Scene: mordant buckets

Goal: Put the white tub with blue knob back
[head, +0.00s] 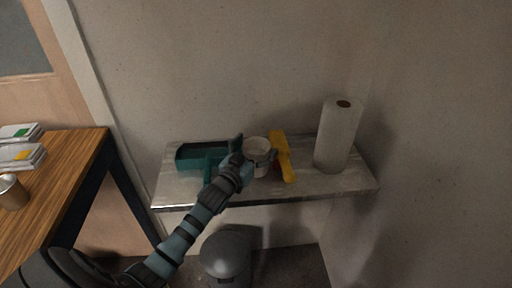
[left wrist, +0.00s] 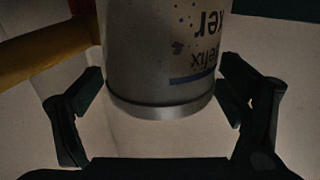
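A white tub (head: 258,145) stands on the grey wall shelf (head: 320,184), between a teal item and a yellow-handled one. In the left wrist view the tub (left wrist: 165,60) fills the upper middle, with dark lettering upside down and a blue stripe. No blue knob can be made out on it. My left gripper (head: 254,153) reaches the tub from the front left. In the left wrist view its fingers (left wrist: 158,90) are spread, one on each side of the tub, with narrow gaps visible. My right gripper is not in view.
A teal item (head: 201,152) lies left of the tub; a yellow-handled item (head: 282,160) is close on its right. A paper towel roll (head: 337,136) stands farther right. A grey bin (head: 226,258) is below. A wooden table (head: 62,170) at left bears a metal can (head: 12,192).

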